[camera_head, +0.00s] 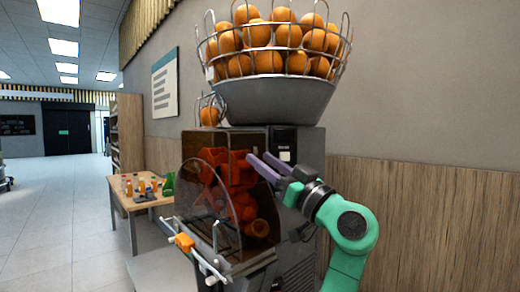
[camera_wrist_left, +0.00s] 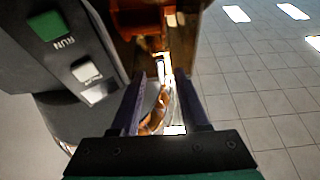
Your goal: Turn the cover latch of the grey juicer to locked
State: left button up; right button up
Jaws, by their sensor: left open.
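The grey juicer (camera_head: 310,150) stands against the wall with a clear curved cover (camera_head: 205,195) over its orange pressing parts (camera_head: 235,180). An orange block (camera_head: 184,242) sits on the bar at the cover's lower front; I cannot tell whether it is the cover latch or how the latch is turned. My left gripper (camera_head: 257,158) is open and empty, its purple fingers beside the cover's upper right edge. In the left wrist view, the fingers (camera_wrist_left: 161,78) point at the juicer's front, with bright metal and orange parts beyond; contact is unclear. My right gripper is not in view.
A wire basket of oranges (camera_head: 275,50) tops the juicer. A panel with a green RUN label (camera_wrist_left: 47,26) and a white switch (camera_wrist_left: 87,72) is close beside the left fingers. A wooden table (camera_head: 125,200) with small bottles stands behind left. The tiled floor (camera_head: 60,220) is open.

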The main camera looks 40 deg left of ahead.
pick_arm(q)
jog(key=shift+a+r, duration=0.4)
jog(key=shift+a, duration=0.5)
grip_shut()
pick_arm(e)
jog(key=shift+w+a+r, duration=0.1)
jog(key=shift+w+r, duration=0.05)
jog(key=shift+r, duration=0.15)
